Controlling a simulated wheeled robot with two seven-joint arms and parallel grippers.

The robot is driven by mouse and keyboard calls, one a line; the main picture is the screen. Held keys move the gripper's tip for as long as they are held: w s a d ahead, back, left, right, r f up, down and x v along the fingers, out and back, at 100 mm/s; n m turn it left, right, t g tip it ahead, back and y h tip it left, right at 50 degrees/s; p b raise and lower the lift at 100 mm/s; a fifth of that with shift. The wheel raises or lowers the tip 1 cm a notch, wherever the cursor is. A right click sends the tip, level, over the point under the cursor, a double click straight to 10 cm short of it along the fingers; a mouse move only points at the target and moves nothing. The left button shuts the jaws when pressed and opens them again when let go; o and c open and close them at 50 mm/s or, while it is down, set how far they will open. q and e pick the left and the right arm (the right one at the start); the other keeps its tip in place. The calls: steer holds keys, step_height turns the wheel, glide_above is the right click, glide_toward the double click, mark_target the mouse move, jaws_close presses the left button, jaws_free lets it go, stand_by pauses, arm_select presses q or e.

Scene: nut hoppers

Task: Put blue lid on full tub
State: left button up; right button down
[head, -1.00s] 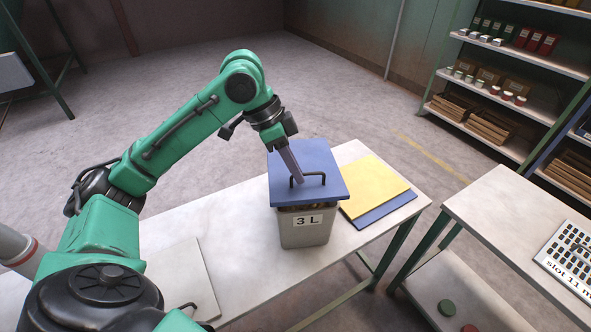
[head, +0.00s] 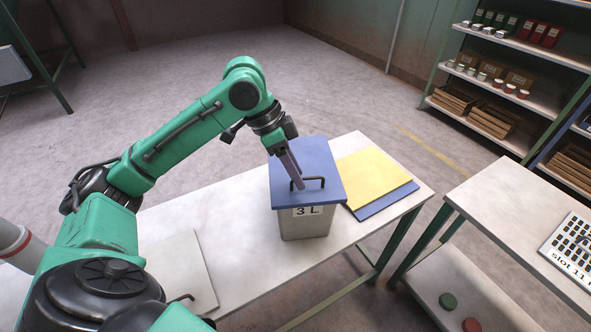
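The blue lid (head: 305,160) lies flat on top of the grey tub (head: 305,226) labelled "3 L", on the white table. The lid covers the tub's rim and hides what is inside. A dark bar handle (head: 314,180) stands on the lid. My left gripper (head: 297,182) reaches down from the upper left to the left part of this handle. Its two fingers look slightly parted, one on each side of the bar. My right gripper is out of view.
A yellow panel (head: 372,172) lies over a blue panel (head: 388,202) right of the tub. A pale panel (head: 182,265) with a dark handle lies at the left. A second bench (head: 505,205) carries a slotted tray (head: 572,252). Stocked shelves (head: 515,95) stand behind.

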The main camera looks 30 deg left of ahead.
arm_select(q)
steer(key=shift+r, duration=0.1)
steer(key=p+v, duration=0.1)
steer(key=v, duration=1.3)
steer(key=shift+a+r+p, duration=0.15)
steer(key=shift+p, duration=0.25)
